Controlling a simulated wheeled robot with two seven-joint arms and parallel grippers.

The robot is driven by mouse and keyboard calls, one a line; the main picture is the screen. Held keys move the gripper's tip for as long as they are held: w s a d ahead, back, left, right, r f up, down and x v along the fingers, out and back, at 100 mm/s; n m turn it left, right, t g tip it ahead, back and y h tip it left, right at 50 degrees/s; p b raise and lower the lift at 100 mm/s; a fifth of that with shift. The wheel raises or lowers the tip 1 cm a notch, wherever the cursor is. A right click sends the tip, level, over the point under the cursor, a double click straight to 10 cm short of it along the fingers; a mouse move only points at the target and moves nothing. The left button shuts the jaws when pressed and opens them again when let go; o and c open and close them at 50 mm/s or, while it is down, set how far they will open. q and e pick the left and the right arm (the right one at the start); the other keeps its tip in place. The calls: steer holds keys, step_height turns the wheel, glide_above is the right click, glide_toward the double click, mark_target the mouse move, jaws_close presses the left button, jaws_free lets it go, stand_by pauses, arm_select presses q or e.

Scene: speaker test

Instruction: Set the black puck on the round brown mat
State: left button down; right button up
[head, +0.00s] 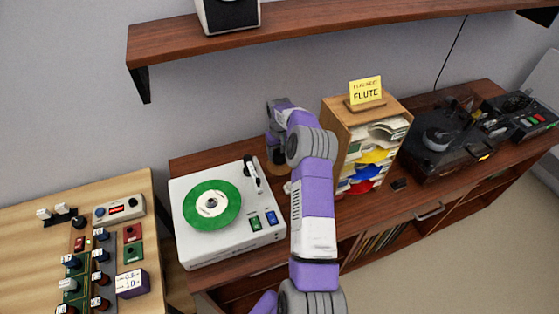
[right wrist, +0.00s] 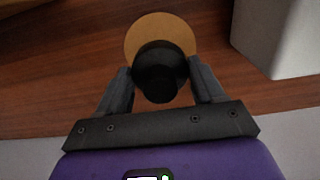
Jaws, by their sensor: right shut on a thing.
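The black puck (right wrist: 160,72) sits between the two fingers of my right gripper (right wrist: 160,82) in the right wrist view, and the gripper is shut on it. The round brown mat (right wrist: 160,22) lies on the wooden cabinet top, and the puck covers its near part in that view. Whether the puck touches the mat or hangs above it I cannot tell. My left gripper is not in view.
A white turntable (head: 182,220) with a green record stands left of my arm. A wooden sorter (head: 338,110) with sleeves and a "FLUTE" card is close on the right. A dark-lidded player (head: 440,165) stands further right. A shelf (head: 330,22) runs above.

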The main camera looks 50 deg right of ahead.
mark_target(279, 160)
steer(key=shift+f, duration=1.8)
steer(key=shift+f+b, duration=0.2)
steer(key=shift+b, duration=0.15)
steer(key=o, duration=1.3)
step_height(279, 160, up, 12)
steer(key=shift+r+p, duration=0.25)
steer(key=shift+p, duration=0.7)
steer(key=shift+f, duration=0.15)
